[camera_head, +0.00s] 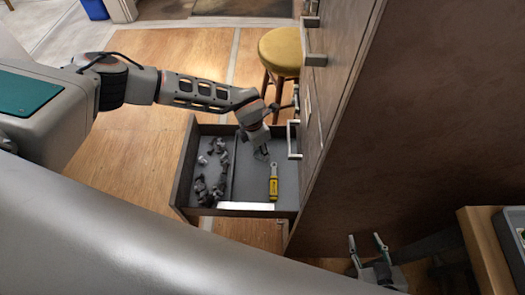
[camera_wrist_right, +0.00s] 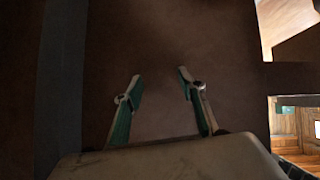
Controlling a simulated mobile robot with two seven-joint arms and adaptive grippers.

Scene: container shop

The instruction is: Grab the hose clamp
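An open drawer (camera_head: 181,185) pulled out of the dark cabinet has two compartments. Its left compartment holds several small dark and grey metal parts (camera_head: 201,190); they are too small to tell whether one is the hose clamp. Its right compartment holds a yellow-handled tool (camera_head: 273,187). My left arm reaches over the drawer's back, and my left gripper (camera_head: 262,154) points down over or into the right compartment, just behind the yellow tool. Its fingers are too small to tell open from shut. My right gripper (camera_head: 366,241) is open and empty beside the cabinet's side; it also shows in the right wrist view (camera_wrist_right: 159,88).
The tall dark cabinet (camera_head: 420,110) with metal handles stands right of the drawer. A yellow-topped stool (camera_head: 282,50) stands behind the drawer. A wooden-sided unit (camera_head: 484,250) is at the lower right. The wooden floor left of the drawer is clear.

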